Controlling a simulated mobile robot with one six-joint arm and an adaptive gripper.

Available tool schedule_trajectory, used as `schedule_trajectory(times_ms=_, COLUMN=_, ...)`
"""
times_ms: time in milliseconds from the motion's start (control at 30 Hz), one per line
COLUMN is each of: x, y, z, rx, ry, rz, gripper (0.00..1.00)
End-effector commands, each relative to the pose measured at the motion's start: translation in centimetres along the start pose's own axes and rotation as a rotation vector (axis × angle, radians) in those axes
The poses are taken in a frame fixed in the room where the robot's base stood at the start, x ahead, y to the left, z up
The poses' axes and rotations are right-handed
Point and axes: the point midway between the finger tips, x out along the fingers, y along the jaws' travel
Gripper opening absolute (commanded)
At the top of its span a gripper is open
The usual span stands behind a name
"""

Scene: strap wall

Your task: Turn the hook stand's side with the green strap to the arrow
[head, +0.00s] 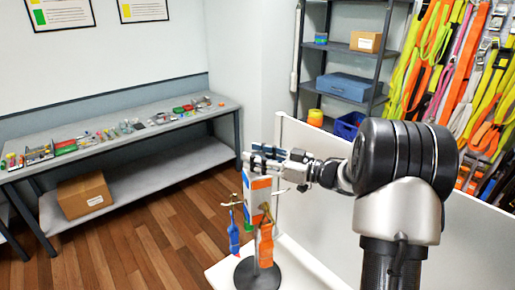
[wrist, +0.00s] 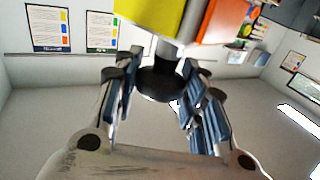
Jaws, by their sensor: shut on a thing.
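The hook stand stands on a white surface in the head view, on a round dark base (head: 258,274). Its upper block shows an orange and white side (head: 257,188). A blue strap (head: 234,236) hangs from a hook at its left, and an orange strap (head: 265,247) hangs in front. My gripper (head: 266,158) is at the top of the stand, shut on its dark knob. In the wrist view the knob (wrist: 160,82) sits between the blue-padded fingers, with yellow and orange sides of the block beyond.
A low white panel (head: 325,150) stands behind the stand. Straps in many colours (head: 440,70) hang on the right wall. A workbench (head: 120,135) with small items and a cardboard box (head: 84,195) is at the left. The wooden floor between is clear.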

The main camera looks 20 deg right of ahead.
Motion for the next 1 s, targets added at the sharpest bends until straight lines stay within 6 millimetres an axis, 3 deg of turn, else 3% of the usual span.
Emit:
schedule_trajectory(times_ms=400, x=0.05, y=0.05, z=-0.27, rx=-0.005, ry=0.004, rz=-0.188, gripper=0.00)
schedule_trajectory(times_ms=967, x=0.10, y=0.04, z=-0.29, rx=-0.007, ry=0.006, rz=-0.213, gripper=0.00)
schedule_trajectory(times_ms=1000, x=0.10, y=0.04, z=-0.29, rx=-0.007, ry=0.006, rz=-0.213, gripper=0.40)
